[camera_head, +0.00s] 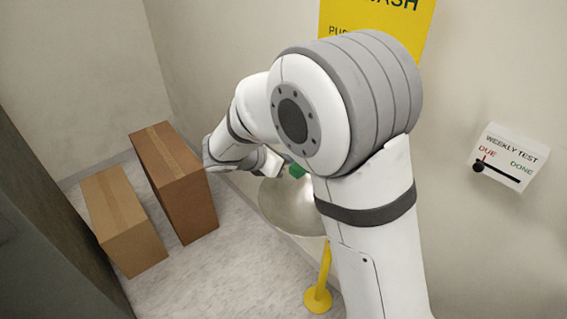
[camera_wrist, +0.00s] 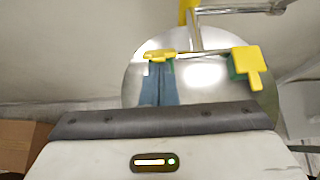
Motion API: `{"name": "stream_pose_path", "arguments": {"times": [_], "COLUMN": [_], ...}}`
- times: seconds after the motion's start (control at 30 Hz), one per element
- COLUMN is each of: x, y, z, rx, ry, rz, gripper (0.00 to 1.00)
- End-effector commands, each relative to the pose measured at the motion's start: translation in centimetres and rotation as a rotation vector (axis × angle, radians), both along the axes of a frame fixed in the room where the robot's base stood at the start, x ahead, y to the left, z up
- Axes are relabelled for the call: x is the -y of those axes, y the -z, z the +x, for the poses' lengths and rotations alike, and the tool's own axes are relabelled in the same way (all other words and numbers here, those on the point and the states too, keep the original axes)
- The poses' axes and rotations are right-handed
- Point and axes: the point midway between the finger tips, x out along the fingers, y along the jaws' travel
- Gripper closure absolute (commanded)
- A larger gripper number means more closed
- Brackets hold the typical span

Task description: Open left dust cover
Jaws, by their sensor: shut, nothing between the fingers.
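The eyewash bowl (camera_wrist: 205,80), round and silvery, lies below my gripper in the wrist view and shows behind my arm in the head view (camera_head: 290,208). My gripper (camera_wrist: 160,60) has its two blue-grey fingers together, with nothing between them. A yellow dust cover (camera_wrist: 158,55) with a bit of green shows at the fingertips on the left, partly hidden by them. I cannot tell whether they touch. A second yellow and green cover (camera_wrist: 248,64) sits apart at the right. In the head view a green part (camera_head: 297,171) shows beside my gripper (camera_head: 279,164).
Metal pipes (camera_wrist: 235,9) with a yellow part cross above the bowl. A tall brown box (camera_head: 182,190) and a lighter one (camera_head: 127,222) stand on the floor at left. A yellow foot post (camera_head: 318,297) is below the bowl. A test sign (camera_head: 508,158) hangs at right.

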Motion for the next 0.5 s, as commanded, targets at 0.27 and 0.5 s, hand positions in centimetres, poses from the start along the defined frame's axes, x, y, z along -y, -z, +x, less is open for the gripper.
{"name": "stream_pose_path", "arguments": {"times": [0.27,0.5], "x": [1.4,2.6], "y": [-1.8,-2.9], "z": [1.1,2.3], "rx": [0.001,0.001], "ry": [0.004,0.004], "rz": [-0.001,0.001], "gripper": [1.00,1.00]}}
